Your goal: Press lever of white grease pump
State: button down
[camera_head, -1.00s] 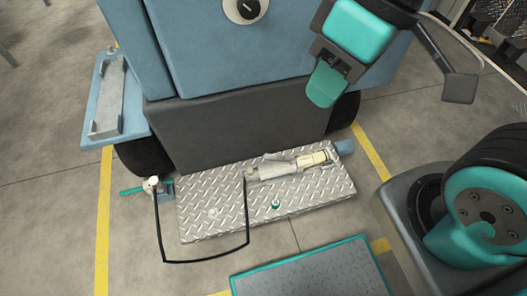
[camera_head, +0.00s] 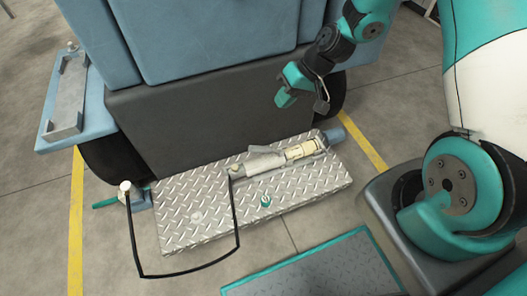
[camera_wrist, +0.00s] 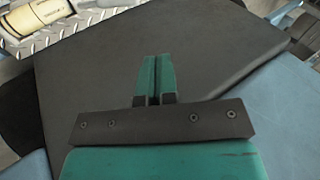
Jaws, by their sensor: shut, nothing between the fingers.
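The white grease pump (camera_head: 265,164) lies on its side on a diamond-plate step, with a cream, labelled barrel at its right end. A flat grey piece, perhaps the lever, lies along its top; I cannot tell for sure. My gripper (camera_head: 284,99) is shut and empty, above and behind the pump, in front of the dark panel of the blue machine. In the wrist view the closed teal fingertips (camera_wrist: 154,62) point at the dark panel. The pump's cream barrel (camera_wrist: 42,15) shows at the top left there, apart from the fingers.
The diamond-plate step (camera_head: 225,228) also bears a small teal fitting (camera_head: 266,201) and a pale one (camera_head: 197,216). A black hose (camera_head: 185,273) loops from the pump's left end to a white-topped fitting (camera_head: 125,187).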

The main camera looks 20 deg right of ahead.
aim_at(259, 147)
jog(key=d+f+m+b, duration=0.1)
jog(key=d+f, duration=0.2)
jog(key=f, duration=0.6)
jog(key=shift+w+d+f+t, duration=0.15)
jog(key=shift+w+f+t, duration=0.05)
jog(key=shift+t, duration=0.2)
jog(key=shift+f, duration=0.1)
jog(key=b+x, duration=0.5)
jog(key=x, duration=0.9)
